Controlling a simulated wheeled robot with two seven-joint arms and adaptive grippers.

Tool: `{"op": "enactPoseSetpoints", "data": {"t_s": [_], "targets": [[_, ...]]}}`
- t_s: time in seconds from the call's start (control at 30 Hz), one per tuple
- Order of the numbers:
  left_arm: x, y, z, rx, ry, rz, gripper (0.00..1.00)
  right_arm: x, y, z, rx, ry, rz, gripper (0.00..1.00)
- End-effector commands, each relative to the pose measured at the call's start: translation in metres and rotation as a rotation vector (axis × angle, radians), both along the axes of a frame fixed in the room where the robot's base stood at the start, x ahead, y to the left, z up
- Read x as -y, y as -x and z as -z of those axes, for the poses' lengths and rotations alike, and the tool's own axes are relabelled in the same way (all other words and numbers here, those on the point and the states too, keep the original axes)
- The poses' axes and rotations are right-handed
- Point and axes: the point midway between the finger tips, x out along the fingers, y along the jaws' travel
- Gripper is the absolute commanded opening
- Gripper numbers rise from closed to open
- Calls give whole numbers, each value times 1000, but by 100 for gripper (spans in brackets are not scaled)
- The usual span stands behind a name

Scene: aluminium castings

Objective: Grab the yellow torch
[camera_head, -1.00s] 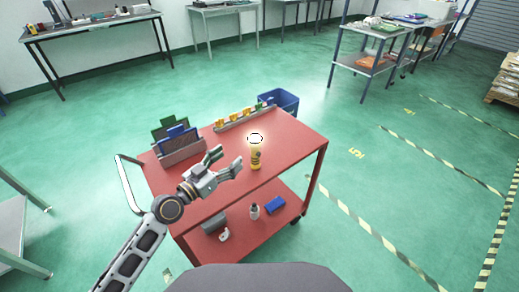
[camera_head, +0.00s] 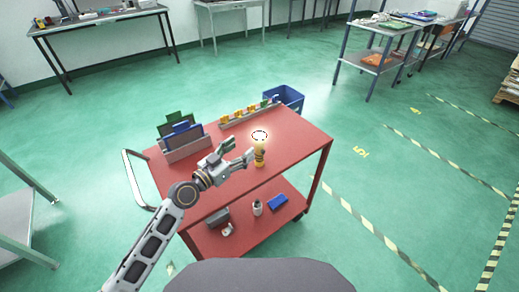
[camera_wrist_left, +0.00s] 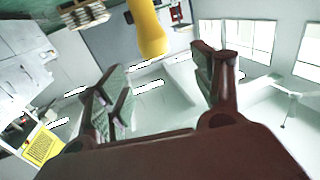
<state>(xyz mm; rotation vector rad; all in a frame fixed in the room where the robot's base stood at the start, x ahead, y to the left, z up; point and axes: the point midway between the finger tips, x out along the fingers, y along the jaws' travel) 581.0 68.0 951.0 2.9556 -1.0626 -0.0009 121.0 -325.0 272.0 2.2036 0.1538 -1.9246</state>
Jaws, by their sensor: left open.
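The yellow torch (camera_head: 260,158) stands upright on the red cart's top, near its front edge, with its pale lit head upward. My left gripper (camera_head: 241,153) is just left of the torch, pointing toward it, open and empty. In the left wrist view the yellow torch (camera_wrist_left: 148,28) shows at the top, beyond and between the spread fingers of my left gripper (camera_wrist_left: 160,88). The torch appears apart from the fingers. My right gripper is not in either view.
The red cart (camera_head: 300,140) has a grey holder (camera_head: 187,147) with green and blue boards at left and a row of small coloured items (camera_head: 248,112) at the back. Its lower shelf holds a blue box (camera_head: 277,202) and a white bottle (camera_head: 257,207). A blue bin (camera_head: 285,97) stands behind.

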Motion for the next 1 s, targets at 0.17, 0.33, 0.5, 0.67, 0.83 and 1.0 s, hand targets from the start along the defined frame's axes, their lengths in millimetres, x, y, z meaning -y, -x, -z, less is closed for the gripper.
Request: {"op": "enactPoseSetpoints", "data": {"t_s": [0.17, 0.33, 0.5, 0.67, 0.83, 1.0], "targets": [[10, -13, -2, 2, 1, -1, 67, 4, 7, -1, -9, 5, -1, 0], [20, -24, -1, 0, 1, 0, 67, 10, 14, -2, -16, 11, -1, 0], [29, -34, -1, 1, 1, 0, 67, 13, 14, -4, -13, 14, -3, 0], [33, -39, 0, 1, -1, 1, 67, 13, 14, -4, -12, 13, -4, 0], [33, -39, 0, 1, -1, 1, 67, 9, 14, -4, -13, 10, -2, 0], [33, -39, 0, 1, -1, 1, 67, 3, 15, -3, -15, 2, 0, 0]]}}
